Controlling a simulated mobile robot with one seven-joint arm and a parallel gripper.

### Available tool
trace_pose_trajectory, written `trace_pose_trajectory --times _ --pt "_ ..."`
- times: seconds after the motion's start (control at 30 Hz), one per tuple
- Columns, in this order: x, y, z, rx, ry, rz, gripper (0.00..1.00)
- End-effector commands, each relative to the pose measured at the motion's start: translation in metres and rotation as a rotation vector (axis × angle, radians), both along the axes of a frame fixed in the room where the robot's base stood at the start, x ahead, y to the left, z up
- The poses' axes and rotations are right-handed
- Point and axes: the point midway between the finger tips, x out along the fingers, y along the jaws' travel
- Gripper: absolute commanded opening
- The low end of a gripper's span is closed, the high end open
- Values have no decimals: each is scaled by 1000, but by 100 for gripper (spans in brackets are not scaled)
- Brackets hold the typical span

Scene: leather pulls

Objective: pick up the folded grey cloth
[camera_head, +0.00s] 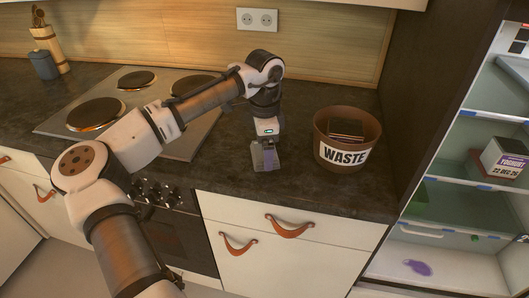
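My gripper (265,158) points down at the counter, just left of the brown bin. A small grey, flat-looking shape with a paler purple-grey strip (269,157) shows at its fingertips. This may be the folded grey cloth, but the fingers and the shape blend together at this size. I cannot tell whether the fingers are closed on it, or whether it touches the counter. No other grey cloth is clearly visible.
A brown bin labelled WASTE (345,137) with dark items inside stands close right of my gripper. A hob (134,103) lies to the left on the dark counter (310,197). An open fridge (470,165) stands at the right. Leather-pull drawers (290,227) are below.

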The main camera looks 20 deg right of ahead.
Motion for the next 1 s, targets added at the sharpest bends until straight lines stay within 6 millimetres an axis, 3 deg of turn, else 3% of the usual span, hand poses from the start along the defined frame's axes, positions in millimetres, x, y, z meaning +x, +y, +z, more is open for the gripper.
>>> trace_pose_trajectory --times 0.07,0.37,0.57,0.77,1.0 --pt "0 0 0 0 0 0 65" --pt "0 0 4 0 -1 0 64" --pt "0 -1 24 -1 -2 0 64" --pt "0 -2 71 -3 -3 -1 64" --pt "0 0 145 1 -4 1 64"
